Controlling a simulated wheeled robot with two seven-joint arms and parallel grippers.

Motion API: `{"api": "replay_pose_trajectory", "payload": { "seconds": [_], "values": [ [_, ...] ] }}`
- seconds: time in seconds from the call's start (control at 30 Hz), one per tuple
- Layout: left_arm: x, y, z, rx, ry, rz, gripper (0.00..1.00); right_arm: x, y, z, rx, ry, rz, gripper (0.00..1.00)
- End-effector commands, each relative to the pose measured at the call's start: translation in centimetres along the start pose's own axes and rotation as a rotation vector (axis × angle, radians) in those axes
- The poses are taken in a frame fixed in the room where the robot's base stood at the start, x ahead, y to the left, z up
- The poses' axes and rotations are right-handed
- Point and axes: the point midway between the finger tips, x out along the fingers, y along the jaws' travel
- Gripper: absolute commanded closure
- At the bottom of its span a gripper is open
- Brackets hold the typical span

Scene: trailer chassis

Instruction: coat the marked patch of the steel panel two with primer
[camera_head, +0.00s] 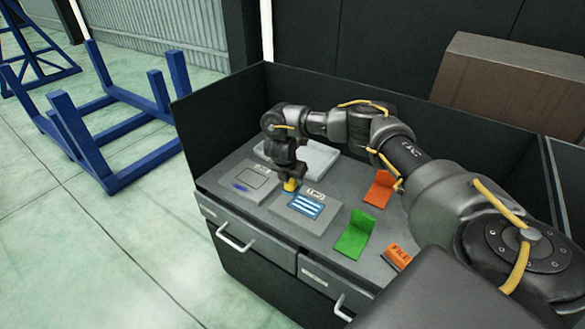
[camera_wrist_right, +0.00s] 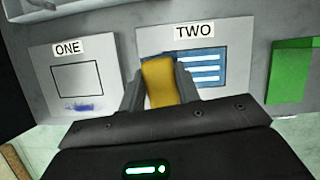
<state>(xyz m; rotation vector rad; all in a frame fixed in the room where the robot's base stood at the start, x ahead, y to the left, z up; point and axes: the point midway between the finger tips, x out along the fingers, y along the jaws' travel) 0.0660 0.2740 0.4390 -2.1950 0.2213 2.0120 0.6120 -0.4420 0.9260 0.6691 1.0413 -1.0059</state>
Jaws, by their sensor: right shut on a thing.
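Steel panel two (camera_head: 279,205) is a grey plate with a "TWO" label, lying flat on the bench; it also shows in the right wrist view (camera_wrist_right: 218,101). Its patch (camera_head: 306,206) is blue with several white stripes; in the wrist view (camera_wrist_right: 207,68) its left part is hidden. My right gripper (camera_head: 290,182) is shut on a yellow tool (camera_wrist_right: 159,83), at the panel's upper left edge in the head view. I cannot tell whether the tool touches the panel. My left gripper is out of view.
Panel one (camera_head: 263,170), with an empty outlined square and a blue smear below it, lies to the left. A pale tray (camera_head: 315,157) is behind. Green (camera_head: 353,236) and orange (camera_head: 379,190) angled pieces and an orange "FILE" block (camera_head: 397,257) are right. Dark walls close the bench's back.

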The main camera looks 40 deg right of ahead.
Motion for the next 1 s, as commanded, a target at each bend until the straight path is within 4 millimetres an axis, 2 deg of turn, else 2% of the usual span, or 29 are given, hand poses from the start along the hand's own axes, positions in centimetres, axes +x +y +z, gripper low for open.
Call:
{"api": "replay_pose_trajectory", "payload": {
  "seconds": [0.03,0.1,0.27,0.83,1.0],
  "values": [
    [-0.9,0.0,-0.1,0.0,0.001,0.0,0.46,-0.9,0.1,0.4,0.0,0.0,0.001,0.89],
    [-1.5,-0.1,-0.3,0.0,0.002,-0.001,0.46,-1.5,0.1,0.6,-0.001,0.0,0.001,0.89],
    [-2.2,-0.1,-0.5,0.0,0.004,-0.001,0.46,-2.3,0.2,0.9,-0.002,0.0,0.002,0.89],
    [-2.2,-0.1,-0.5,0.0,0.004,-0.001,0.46,-2.3,0.2,0.8,-0.001,0.0,0.002,0.89],
    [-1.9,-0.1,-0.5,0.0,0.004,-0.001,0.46,-3.2,1.2,-0.3,0.056,-0.002,-0.021,0.89]
  ]
}}
